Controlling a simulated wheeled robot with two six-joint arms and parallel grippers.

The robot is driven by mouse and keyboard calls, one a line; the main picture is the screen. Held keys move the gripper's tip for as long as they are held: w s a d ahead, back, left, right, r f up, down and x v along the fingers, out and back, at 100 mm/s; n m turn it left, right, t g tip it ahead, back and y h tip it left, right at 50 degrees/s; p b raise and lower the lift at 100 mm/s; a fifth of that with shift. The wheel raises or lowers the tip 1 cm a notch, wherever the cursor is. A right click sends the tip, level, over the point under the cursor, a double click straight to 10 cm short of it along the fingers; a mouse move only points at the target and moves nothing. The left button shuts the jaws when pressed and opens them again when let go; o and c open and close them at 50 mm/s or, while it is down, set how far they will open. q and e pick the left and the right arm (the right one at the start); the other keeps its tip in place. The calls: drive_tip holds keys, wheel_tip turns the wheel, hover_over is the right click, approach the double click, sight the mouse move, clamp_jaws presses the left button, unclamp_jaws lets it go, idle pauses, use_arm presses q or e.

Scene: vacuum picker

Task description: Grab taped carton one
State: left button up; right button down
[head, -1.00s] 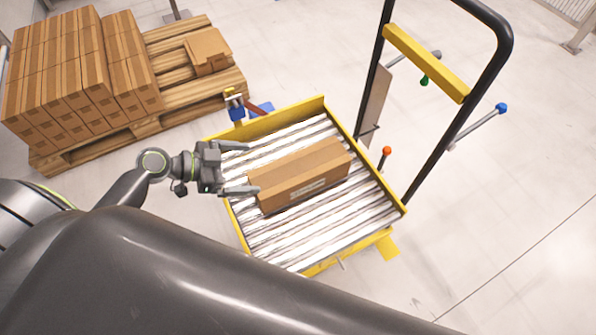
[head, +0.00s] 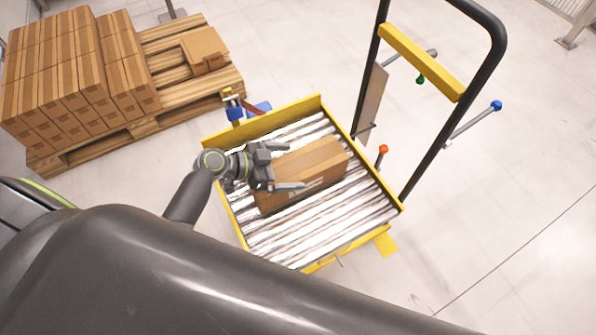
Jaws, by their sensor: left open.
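A brown taped carton (head: 318,168) lies on the silver rollers of a yellow-framed cart (head: 275,117). My left gripper (head: 296,167) is open at the carton's left end. Its two fingers reach over that end, one near the far long side and one across the near side in the picture. The fingers hide part of the carton's left end. I cannot tell whether they touch it. My right gripper is not in view.
A black upright handle frame (head: 430,160) with a yellow bar (head: 422,61) rises at the cart's right. Rollers in front of the carton are bare.

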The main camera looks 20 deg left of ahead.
use_arm(q)
drive_tip(key=shift+w+d+f, duration=0.2)
drive_tip(key=shift+w+d, duration=0.05)
drive_tip(key=shift+d, duration=0.15)
drive_tip(key=c, duration=1.4)
drive_tip(key=shift+c, duration=1.2)
drive_tip(key=shift+r, duration=0.15)
drive_tip(key=shift+c, duration=0.2)
